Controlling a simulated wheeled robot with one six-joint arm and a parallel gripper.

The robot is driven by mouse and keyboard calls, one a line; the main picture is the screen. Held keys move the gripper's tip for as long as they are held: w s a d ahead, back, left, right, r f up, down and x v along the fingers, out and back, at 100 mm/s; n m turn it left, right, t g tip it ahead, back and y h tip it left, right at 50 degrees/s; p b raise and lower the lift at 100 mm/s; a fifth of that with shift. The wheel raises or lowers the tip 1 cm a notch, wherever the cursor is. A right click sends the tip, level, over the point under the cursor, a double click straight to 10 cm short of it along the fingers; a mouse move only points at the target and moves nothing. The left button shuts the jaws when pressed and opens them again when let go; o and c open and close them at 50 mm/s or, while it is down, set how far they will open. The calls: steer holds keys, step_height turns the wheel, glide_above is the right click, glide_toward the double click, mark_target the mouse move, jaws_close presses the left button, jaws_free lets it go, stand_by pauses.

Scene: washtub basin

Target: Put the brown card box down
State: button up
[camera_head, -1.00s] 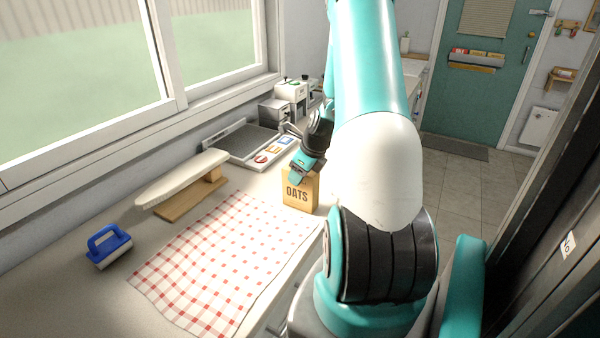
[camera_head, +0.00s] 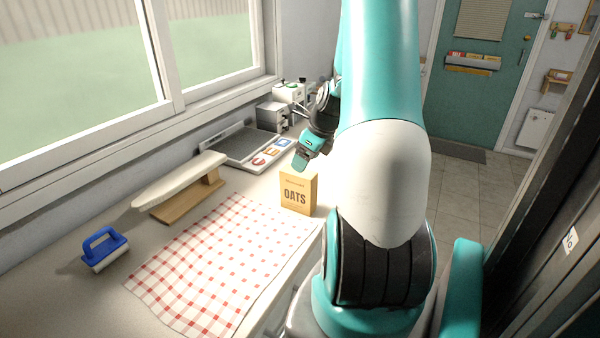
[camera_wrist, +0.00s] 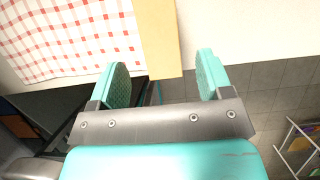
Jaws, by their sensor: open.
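The brown card box (camera_head: 298,193), marked OATS, stands upright on the worktop beside the far right corner of the red-and-white checked cloth (camera_head: 212,262). My arm hides part of the worktop behind the box.
A small ironing board (camera_head: 180,182) and a blue-handled brush (camera_head: 104,247) stand on the left. A grey tray with coloured tiles (camera_head: 252,148) lies behind the box. The worktop's edge drops to the floor (camera_wrist: 270,100) close to the box.

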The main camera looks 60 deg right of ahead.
steer(key=v, duration=0.5)
steer(key=shift+r, duration=0.15)
